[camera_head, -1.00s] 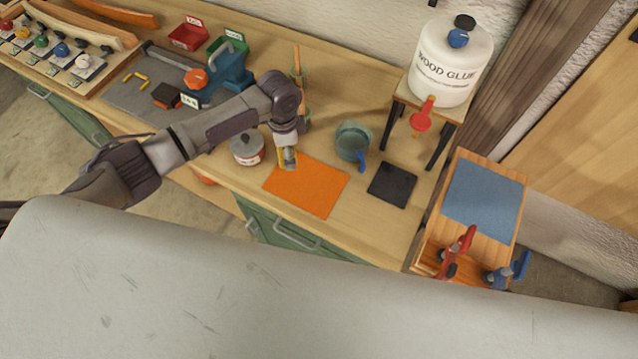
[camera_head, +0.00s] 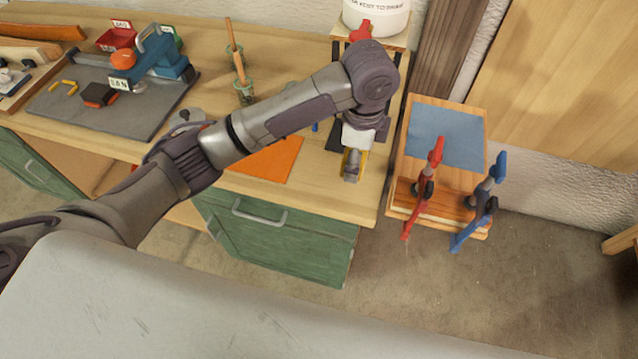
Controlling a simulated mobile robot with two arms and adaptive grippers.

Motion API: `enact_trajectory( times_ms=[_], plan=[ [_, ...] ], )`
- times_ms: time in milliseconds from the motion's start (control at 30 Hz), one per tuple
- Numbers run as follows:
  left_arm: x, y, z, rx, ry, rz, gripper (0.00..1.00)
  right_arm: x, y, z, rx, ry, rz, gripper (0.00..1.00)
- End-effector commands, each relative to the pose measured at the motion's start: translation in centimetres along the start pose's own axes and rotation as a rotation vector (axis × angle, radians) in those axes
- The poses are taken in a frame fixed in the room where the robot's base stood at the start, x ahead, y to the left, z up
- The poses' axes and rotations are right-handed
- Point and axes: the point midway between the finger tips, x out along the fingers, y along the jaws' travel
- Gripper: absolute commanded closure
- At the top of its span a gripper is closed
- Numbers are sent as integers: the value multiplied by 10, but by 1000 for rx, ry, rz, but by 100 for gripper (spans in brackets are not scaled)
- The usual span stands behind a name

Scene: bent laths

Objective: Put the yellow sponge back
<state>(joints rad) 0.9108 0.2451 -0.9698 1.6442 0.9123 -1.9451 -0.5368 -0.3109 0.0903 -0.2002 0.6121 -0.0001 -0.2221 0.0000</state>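My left gripper (camera_head: 351,177) comes in from the left and points down over the right front part of the workbench. Yellow edges of the sponge (camera_head: 363,163) show beside its grey fingers, and the gripper looks shut on it. Most of the sponge is hidden by the fingers. The gripper appears right of the orange mat (camera_head: 268,160) and just in front of the dark mat (camera_head: 336,143), which my arm partly covers. I cannot tell its height above the bench. My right gripper is not in view.
A wooden stand (camera_head: 408,170) with a blue sheet (camera_head: 446,137) is at the right, with a red clamp (camera_head: 426,185) and a blue clamp (camera_head: 483,203) at its front. The glue jug (camera_head: 378,17) stands behind my arm. A grey mat (camera_head: 150,118) with tools lies left.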

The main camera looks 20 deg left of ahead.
Motion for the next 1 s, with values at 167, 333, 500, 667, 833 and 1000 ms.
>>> enact_trajectory(
  times_ms=[167,333,500,667,833,1000],
  plan=[
    [18,-8,37,-7,-5,5,66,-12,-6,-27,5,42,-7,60],
    [41,-17,74,-6,-5,4,66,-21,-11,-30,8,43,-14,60],
    [59,-25,100,-4,-2,2,66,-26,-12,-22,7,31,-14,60],
    [67,-27,108,-1,-1,1,66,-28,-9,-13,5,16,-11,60],
    [91,-26,108,-1,-2,3,66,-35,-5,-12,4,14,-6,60],
    [106,-27,109,-2,-1,1,66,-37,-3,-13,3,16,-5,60]
  ],
)
